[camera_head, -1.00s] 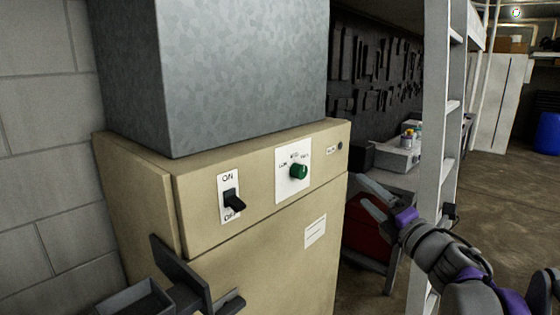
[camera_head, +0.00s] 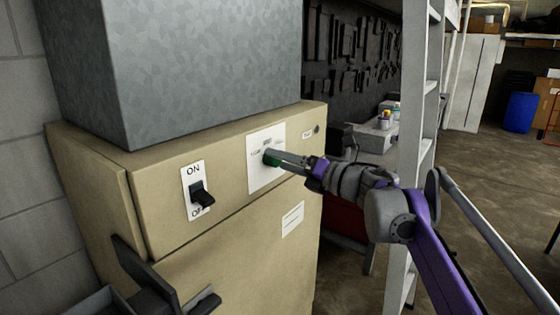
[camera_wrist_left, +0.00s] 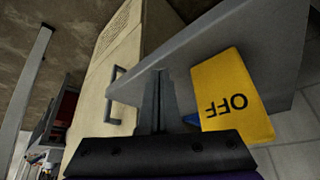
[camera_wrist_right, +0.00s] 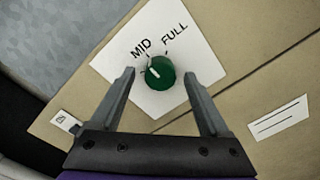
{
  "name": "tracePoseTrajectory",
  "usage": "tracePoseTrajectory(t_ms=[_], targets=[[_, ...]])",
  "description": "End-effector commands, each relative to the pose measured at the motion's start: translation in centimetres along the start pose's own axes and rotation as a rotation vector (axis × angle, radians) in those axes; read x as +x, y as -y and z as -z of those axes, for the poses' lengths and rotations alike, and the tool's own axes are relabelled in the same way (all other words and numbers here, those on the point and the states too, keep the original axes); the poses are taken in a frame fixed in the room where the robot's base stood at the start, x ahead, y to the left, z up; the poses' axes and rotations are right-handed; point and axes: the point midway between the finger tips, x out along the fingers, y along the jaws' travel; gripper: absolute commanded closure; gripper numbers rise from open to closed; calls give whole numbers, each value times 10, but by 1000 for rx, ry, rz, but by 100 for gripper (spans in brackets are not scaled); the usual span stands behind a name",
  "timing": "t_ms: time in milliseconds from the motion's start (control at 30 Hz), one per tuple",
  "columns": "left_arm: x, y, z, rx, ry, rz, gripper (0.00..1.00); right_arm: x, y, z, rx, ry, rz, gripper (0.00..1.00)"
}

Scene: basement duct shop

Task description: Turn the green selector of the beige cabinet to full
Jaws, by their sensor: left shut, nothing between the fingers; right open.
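The beige cabinet (camera_head: 235,225) stands at centre left in the head view. Its green selector (camera_head: 271,160) sits on a white plate (camera_head: 258,183), partly covered by my right gripper (camera_head: 276,156). My right gripper (camera_wrist_right: 159,74) is open, one finger on each side of the knob, with gaps visible. My left gripper (camera_wrist_left: 158,75) is shut and empty in the left wrist view.
A black ON/OFF switch (camera_head: 201,197) is left of the selector. A grey metal duct (camera_head: 200,65) rises above the cabinet. A ladder (camera_head: 413,130) stands at right. A yellow OFF piece (camera_wrist_left: 237,95) is close beside my left gripper. Open floor lies at the right.

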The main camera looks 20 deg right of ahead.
Motion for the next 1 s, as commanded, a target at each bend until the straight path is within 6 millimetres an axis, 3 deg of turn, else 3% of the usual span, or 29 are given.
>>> tracePoseTrajectory(t_ms=[133,400,833,1000], targets=[[0,0,0,0,0,0,100,10,-1,0,0,0,-1,21],[0,0,0,0,0,0,100,11,0,0,0,0,0,21],[0,0,0,0,0,0,100,10,0,0,1,0,0,97],[0,0,0,0,0,0,100,10,0,0,4,0,0,100]])
